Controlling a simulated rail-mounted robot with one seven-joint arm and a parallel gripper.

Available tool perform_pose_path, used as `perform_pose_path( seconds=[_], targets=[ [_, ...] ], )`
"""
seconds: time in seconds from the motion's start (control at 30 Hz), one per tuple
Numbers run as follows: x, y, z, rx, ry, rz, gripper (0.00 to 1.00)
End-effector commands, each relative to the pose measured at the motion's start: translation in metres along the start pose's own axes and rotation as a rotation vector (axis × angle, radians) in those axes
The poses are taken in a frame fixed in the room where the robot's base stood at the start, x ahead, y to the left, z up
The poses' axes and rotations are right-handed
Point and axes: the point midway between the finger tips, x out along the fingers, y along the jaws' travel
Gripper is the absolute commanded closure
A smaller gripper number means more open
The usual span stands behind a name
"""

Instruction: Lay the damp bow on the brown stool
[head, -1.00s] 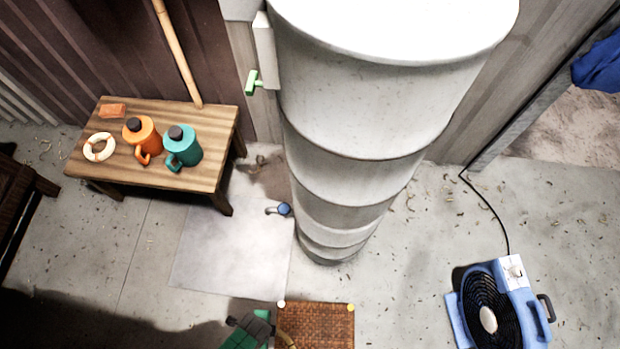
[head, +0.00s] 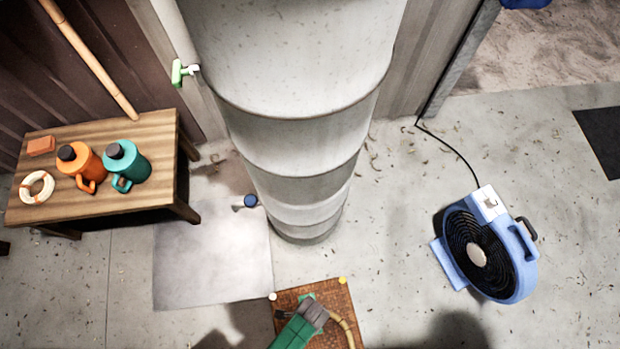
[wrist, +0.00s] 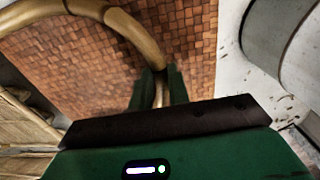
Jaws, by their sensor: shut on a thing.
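The brown stool (head: 332,292) has a square woven top with a white knob and a yellow knob at its far corners. Its weave fills much of the wrist view (wrist: 85,60). My green gripper (head: 308,312) is over the stool top. It is shut on the bow, a tan curved rattan rod (head: 346,322). In the wrist view, the bow (wrist: 135,27) arches across the woven top, and a piece of it passes between my fingers (wrist: 158,85). I cannot tell whether the bow touches the weave. Its near part is cut off in the head view.
A tall white cylinder (head: 290,125) stands behind the stool. A blue fan (head: 480,250) with a cord is on the right. A wooden table (head: 155,160) at left holds an orange jug (head: 82,163), a teal jug (head: 128,165) and a pale ring (head: 37,188). Floor between stool and fan is clear.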

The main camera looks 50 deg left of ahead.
Motion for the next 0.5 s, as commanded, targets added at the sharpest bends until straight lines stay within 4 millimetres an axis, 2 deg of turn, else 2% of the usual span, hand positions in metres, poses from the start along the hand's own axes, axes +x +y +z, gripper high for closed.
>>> perform_pose_path(
  seconds=[0.07, 0.1, 0.2, 0.5],
  targets=[
    [0.009, -0.001, -0.011, 0.002, 0.001, -0.001, 1.0],
    [0.022, -0.001, -0.009, 0.0, 0.0, 0.0, 1.0],
    [0.04, -0.001, -0.008, -0.001, 0.001, -0.001, 1.0],
    [0.037, -0.001, -0.008, 0.0, 0.001, -0.001, 1.0]
  ],
)
